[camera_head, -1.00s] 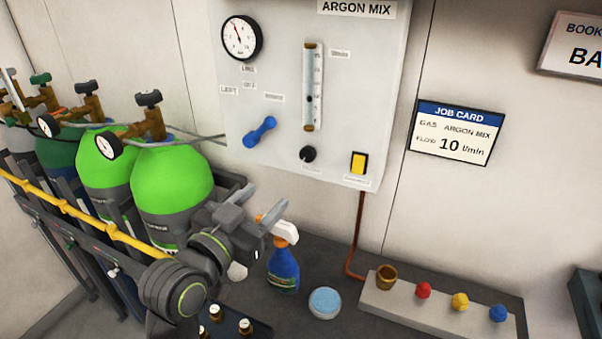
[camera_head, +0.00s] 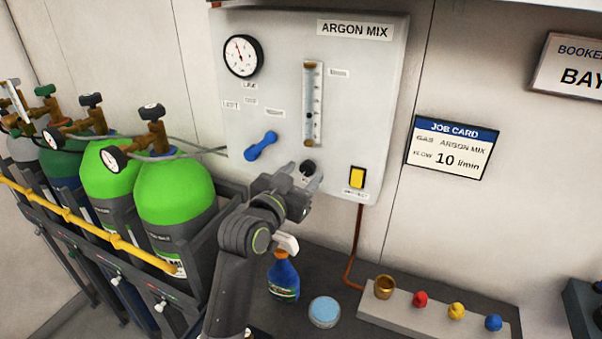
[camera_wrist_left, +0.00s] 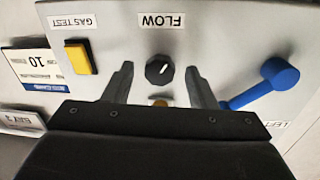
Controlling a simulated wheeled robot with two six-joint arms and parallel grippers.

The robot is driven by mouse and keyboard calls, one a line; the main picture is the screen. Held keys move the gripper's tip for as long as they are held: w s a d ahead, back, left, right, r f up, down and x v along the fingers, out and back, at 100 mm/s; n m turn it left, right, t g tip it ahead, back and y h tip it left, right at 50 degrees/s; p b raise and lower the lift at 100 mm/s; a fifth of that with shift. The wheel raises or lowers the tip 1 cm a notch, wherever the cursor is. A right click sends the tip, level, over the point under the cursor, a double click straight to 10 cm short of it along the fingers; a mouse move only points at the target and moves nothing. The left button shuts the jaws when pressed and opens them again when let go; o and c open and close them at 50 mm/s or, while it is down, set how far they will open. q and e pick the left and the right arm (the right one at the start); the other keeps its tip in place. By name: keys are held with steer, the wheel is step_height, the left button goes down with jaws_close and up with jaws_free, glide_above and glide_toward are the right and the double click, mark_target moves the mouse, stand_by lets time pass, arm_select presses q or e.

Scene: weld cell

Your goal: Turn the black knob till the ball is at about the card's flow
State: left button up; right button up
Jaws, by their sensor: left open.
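The black knob (camera_head: 307,167) sits low on the grey argon mix panel (camera_head: 360,100). In the left wrist view the knob (camera_wrist_left: 159,70) has a white pointer line and a FLOW label beside it. My left gripper (camera_head: 304,181) is open, its fingers (camera_wrist_left: 160,85) on either side of the knob's position, apart from it in the picture. The flow tube (camera_head: 312,103) stands upright above the knob. A small dark ball (camera_head: 312,115) appears in its lower half; the scale figures are too small to read. The job card (camera_head: 452,147) reads flow 10 l/min. My right gripper is not seen.
A blue lever (camera_head: 261,146) is left of the knob and a yellow gas test button (camera_head: 357,177) is right. A spray bottle (camera_head: 284,276), a blue-lidded tub (camera_head: 324,311) and a block with coloured caps (camera_head: 440,317) stand on the bench below. Green cylinders (camera_head: 174,195) stand left.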

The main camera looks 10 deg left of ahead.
arm_select(q)
steer(key=shift+w, duration=0.1)
steer(key=c, duration=1)
steer(key=shift+o, duration=0.2)
steer(key=shift+r+n+p, duration=0.2)
steer(key=shift+n+p, duration=0.7)
steer(key=shift+p, duration=0.1)
steer(key=shift+d+f+n+p, duration=0.15)
steer(key=shift+n+p, duration=0.25)
steer(key=shift+n, duration=0.4)
steer(key=o, duration=1)
steer(key=shift+c, duration=0.2)
steer(key=shift+f, duration=0.1)
